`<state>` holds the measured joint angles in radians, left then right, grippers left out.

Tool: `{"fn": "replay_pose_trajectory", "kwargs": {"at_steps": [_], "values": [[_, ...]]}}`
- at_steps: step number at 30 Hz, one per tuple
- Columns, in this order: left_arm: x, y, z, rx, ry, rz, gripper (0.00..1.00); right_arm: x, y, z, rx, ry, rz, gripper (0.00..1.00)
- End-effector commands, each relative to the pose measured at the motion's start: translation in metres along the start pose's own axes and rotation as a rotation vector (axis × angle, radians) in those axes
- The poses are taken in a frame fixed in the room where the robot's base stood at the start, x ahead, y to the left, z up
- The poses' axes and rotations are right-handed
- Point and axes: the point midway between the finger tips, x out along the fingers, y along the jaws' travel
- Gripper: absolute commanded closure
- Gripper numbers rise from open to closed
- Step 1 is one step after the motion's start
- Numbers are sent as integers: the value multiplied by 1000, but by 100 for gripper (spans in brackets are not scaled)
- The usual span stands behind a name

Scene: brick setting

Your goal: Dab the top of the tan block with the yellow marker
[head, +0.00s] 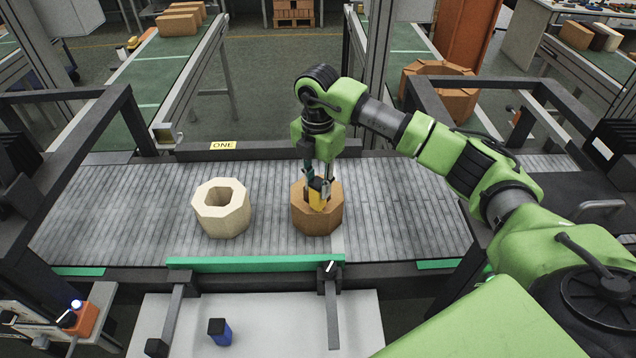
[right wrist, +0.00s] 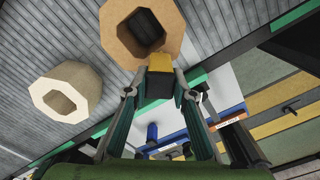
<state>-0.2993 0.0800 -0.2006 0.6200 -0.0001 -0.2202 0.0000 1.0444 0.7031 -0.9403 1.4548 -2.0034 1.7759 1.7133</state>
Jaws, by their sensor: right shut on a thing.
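The tan block (head: 299,215), an eight-sided ring with a hole, stands on the grey roller conveyor. My right gripper (head: 317,180) points down over it, shut on the yellow marker (head: 317,197). The marker overlaps the block's top in the head view and hides part of its hole. In the right wrist view, the marker's yellow end (right wrist: 159,62) lies against the near rim of the tan block (right wrist: 118,40); I cannot tell whether they touch. My left gripper is not in view.
A cream ring block (head: 222,223) stands left of the tan block, with clear rollers between. A green rail (head: 255,264) runs along the front edge. A blue and black object (head: 220,333) stands on the white table (head: 260,325) in front.

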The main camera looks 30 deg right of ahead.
Motion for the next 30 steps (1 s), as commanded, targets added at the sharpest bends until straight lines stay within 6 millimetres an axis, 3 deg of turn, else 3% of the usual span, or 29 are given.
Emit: {"fn": "replay_pose_trajectory", "kwargs": {"at_steps": [30], "values": [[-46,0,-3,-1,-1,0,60,-70,0,0,0,1,0,90]]}}
